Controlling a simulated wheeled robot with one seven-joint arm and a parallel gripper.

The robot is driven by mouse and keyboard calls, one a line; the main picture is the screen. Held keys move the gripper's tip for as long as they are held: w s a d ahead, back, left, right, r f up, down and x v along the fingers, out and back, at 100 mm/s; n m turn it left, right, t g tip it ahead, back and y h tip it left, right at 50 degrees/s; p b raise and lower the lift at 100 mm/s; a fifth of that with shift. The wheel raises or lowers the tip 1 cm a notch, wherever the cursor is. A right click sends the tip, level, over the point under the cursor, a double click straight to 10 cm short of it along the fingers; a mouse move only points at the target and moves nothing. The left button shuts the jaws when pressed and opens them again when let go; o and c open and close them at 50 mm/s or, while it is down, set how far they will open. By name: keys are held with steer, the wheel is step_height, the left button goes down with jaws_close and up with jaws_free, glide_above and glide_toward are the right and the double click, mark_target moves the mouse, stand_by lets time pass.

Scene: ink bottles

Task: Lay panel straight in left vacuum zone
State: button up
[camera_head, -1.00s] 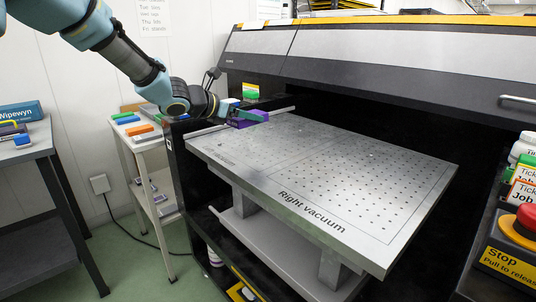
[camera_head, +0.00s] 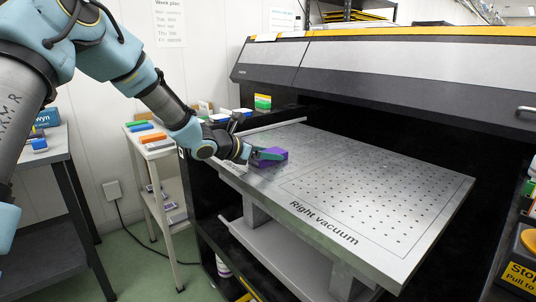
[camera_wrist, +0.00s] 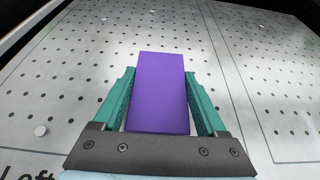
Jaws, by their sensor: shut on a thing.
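A purple panel (camera_wrist: 158,92) is held between the two green fingers of my gripper (camera_wrist: 160,100) in the wrist view. Its long side points away from the wrist, close to straight along the picture. In the head view the purple panel (camera_head: 273,155) and my gripper (camera_head: 256,154) are over the left part of the perforated metal bed (camera_head: 340,190). The wrist view shows a partly hidden "Left" label (camera_wrist: 30,165) at the lower left of the bed. I cannot tell whether the panel touches the bed.
The dark printer hood (camera_head: 400,75) stands behind and above the bed. The right vacuum zone (camera_head: 370,200) is bare. A white cart (camera_head: 160,155) with coloured blocks stands left of the printer.

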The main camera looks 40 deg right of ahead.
steer(key=shift+f, duration=0.15)
steer(key=o, duration=1.3)
steer(key=shift+a+r, duration=0.1)
steer(key=shift+r, duration=0.15)
steer(key=b+v, duration=0.1)
steer(key=v, duration=1)
steer(key=shift+a+r, duration=0.1)
steer(key=shift+a, duration=0.3)
